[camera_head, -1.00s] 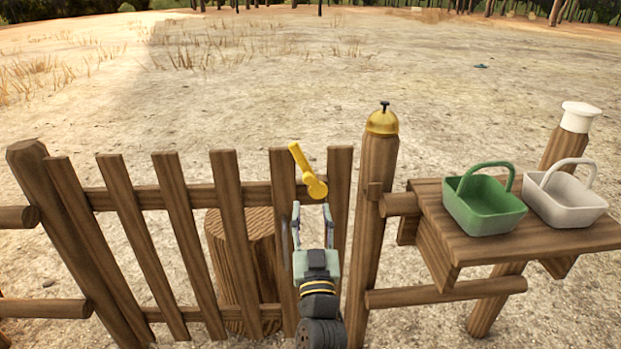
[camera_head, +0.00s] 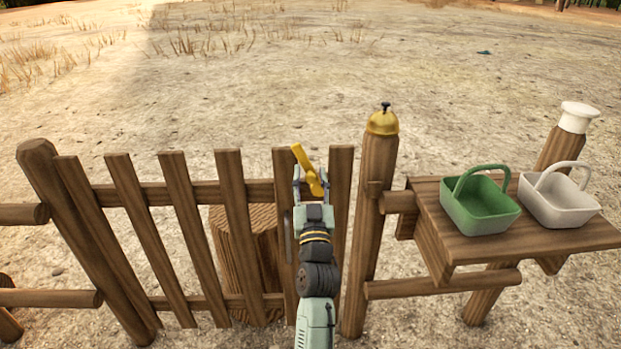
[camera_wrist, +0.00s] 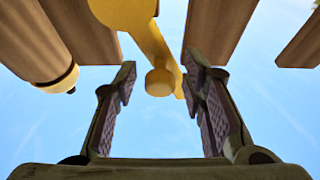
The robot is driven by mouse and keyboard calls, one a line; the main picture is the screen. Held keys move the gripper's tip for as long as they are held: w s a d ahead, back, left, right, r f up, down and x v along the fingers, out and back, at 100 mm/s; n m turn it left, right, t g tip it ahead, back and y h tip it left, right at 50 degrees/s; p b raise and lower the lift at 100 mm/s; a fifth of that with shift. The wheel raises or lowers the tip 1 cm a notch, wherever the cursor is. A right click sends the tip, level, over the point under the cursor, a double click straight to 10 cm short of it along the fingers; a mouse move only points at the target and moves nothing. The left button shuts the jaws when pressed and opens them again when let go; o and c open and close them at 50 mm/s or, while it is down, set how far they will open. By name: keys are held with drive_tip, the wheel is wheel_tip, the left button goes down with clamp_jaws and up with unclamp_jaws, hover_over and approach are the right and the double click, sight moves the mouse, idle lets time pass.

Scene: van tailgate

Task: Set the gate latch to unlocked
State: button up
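The yellow gate latch (camera_head: 307,168) is mounted near the top of the wooden gate (camera_head: 231,200), close to its right end. Its lever slants up and to the left in the head view. My gripper (camera_head: 312,178) is at the latch, its fingers spread on either side of the lever's lower part. In the wrist view the yellow latch (camera_wrist: 158,60) reaches between the two open fingertips (camera_wrist: 160,78), with a round knob between them. Gaps show between the knob and both fingers. My gripper hides the lower part of the latch in the head view.
Right of the gate stands a post with a yellow bell (camera_head: 383,121). A wooden shelf (camera_head: 440,238) further right carries a green basket (camera_head: 481,208) and a white basket (camera_head: 558,204). A stump (camera_head: 250,240) stands behind the gate. Open ground lies beyond.

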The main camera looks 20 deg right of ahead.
clamp_jaws()
idle(0.6)
